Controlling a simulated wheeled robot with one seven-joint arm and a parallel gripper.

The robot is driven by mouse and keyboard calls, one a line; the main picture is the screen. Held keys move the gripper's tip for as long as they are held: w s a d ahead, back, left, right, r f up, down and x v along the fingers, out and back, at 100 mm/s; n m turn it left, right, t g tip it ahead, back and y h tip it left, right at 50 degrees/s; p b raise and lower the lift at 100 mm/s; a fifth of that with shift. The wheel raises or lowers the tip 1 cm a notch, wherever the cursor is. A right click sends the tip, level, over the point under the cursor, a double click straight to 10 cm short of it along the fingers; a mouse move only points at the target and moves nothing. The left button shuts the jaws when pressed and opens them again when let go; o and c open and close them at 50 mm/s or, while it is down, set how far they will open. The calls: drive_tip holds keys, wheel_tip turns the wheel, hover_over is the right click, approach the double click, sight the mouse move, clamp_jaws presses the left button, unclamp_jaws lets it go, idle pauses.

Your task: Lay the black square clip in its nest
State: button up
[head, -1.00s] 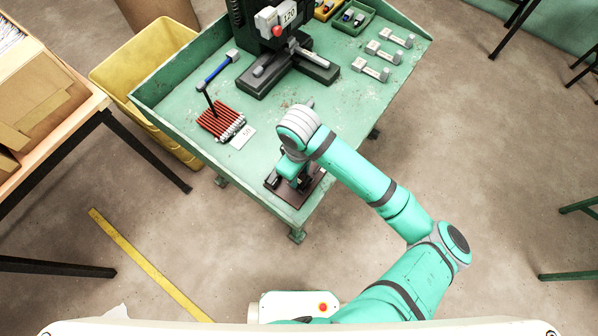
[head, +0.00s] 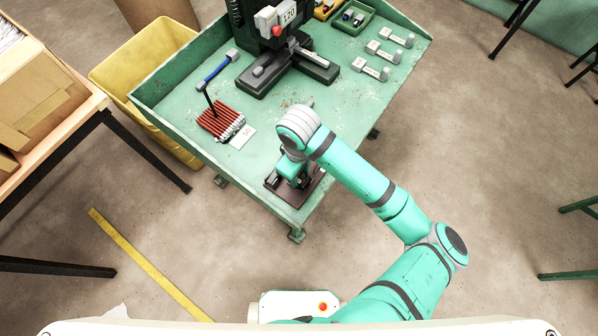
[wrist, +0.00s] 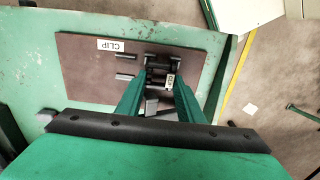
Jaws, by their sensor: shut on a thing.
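The brown nest board (wrist: 85,75) with a "CLIP" label (wrist: 110,45) lies on the near corner of the green bench; it also shows in the head view (head: 291,197). I cannot tell whether the clip touches the board. In the head view my own wrist covers most of this spot.
The black press (head: 285,65) stands at the back of the bench. Red-handled parts (head: 220,120), a blue-handled tool (head: 217,70) and a white card (head: 243,136) lie to the left. Several grey pieces (head: 370,69) lie at the right. The bench middle is clear.

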drive_tip(key=shift+f, duration=0.35)
idle(0.4)
idle(1.4)
drive_tip(key=shift+f, duration=0.15)
idle(0.8)
drive_tip(key=o, duration=1.1)
drive_tip(key=shift+o, duration=0.2)
wheel_tip(320, 180, up, 7)
drive_tip(key=shift+a, duration=0.1)
idle(0.4)
idle(0.7)
